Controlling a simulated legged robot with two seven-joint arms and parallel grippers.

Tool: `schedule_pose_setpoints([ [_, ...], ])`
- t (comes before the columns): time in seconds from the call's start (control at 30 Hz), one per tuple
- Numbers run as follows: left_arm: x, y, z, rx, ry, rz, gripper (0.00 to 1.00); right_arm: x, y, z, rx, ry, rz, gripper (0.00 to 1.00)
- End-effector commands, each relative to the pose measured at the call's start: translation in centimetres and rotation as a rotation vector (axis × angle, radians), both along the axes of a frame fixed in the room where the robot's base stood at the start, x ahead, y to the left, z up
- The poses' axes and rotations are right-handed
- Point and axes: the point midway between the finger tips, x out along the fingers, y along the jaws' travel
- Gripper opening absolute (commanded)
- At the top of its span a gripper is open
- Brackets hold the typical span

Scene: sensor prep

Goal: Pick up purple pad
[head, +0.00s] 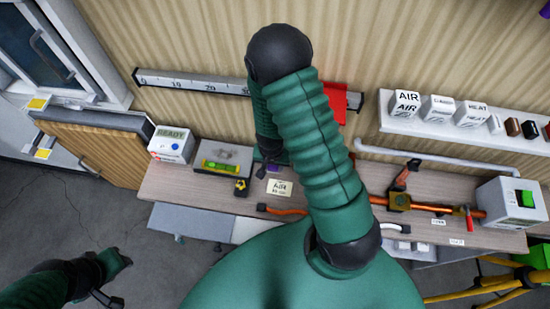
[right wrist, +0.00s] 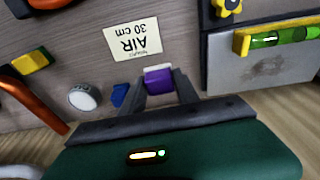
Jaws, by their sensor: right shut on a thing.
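The purple pad (right wrist: 158,80) is between the fingertips of my right gripper (right wrist: 161,90) in the right wrist view, with a pale top edge. My right gripper is shut on it, close over the workbench; I cannot tell whether the pad still touches the surface. In the head view a small bit of purple pad (head: 273,168) shows beside my right gripper (head: 264,171), which is partly hidden by my arm. My left gripper (head: 108,299) is low at the left, away from the bench, and its fingers are unclear.
The workbench (head: 190,184) carries an AIR 30 cm card (head: 279,188), a green level (head: 221,166), a tape measure (head: 241,184), a READY box (head: 170,145) and copper piping (head: 436,206). A shelf of labelled blocks (head: 450,131) is on the wall at right.

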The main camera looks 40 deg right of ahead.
Motion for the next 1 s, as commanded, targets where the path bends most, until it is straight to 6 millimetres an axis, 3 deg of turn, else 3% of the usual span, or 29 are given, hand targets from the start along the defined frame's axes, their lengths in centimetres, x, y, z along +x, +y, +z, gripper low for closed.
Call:
schedule_pose_setpoints([
  [0.13,0.0,0.0,-1.7,0.0,0.0,0.0,0.36,-2.4,3.0,-0.1,0.0,0.0,0.005,0.0],
  [0.37,0.0,0.0,-2.4,0.0,0.0,0.0,0.36,-6.0,7.5,0.8,-0.001,0.0,0.005,0.0],
  [0.4,0.0,0.0,-0.6,0.0,0.001,0.0,0.36,-6.4,7.5,1.7,-0.006,0.01,0.002,0.0],
  [0.43,0.0,0.0,0.1,0.0,0.001,0.0,0.36,-6.6,7.6,1.7,-0.008,0.013,0.001,0.0],
  [0.6,0.0,0.0,2.1,0.0,-0.001,0.0,0.36,-7.2,8.6,1.6,-0.006,0.009,0.001,0.0],
  [0.97,0.0,0.0,2.3,0.0,0.0,0.0,0.36,-7.4,9.3,1.1,-0.002,-0.001,0.0,0.0],
  [1.0,0.0,0.0,2.3,0.0,0.0,0.0,0.36,-7.4,9.3,1.1,-0.002,-0.001,0.0,0.36],
])
